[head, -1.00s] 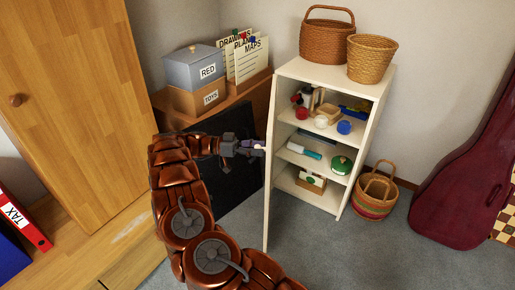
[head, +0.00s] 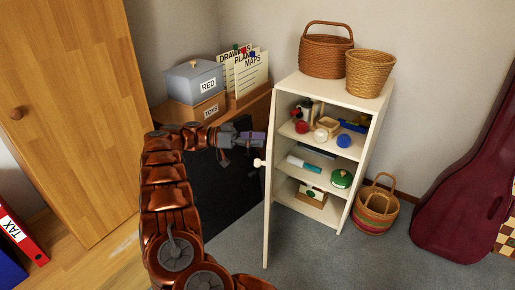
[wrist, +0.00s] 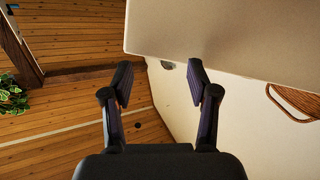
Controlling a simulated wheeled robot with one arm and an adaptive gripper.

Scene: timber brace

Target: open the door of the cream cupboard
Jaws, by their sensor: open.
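The cream cupboard (head: 365,140) stands in the middle of the head view. Its door (head: 270,215) is swung wide open at the left side and is seen nearly edge-on, with the shelves exposed. The pale round knob (head: 259,162) sticks out to the left from the door. My gripper (head: 257,138) is open and empty, just above the knob and apart from it. In the wrist view the two fingers (wrist: 164,75) are spread with nothing held between them. A cream panel fills the upper right there; I cannot tell for sure which part it is.
The shelves hold cups, a green-lidded pot (head: 342,179) and other small items. Two baskets (head: 327,42) stand on top and a striped basket (head: 375,208) on the floor at right. A low cabinet with boxes (head: 194,80) is behind my arm. A wooden wardrobe (head: 75,110) stands left.

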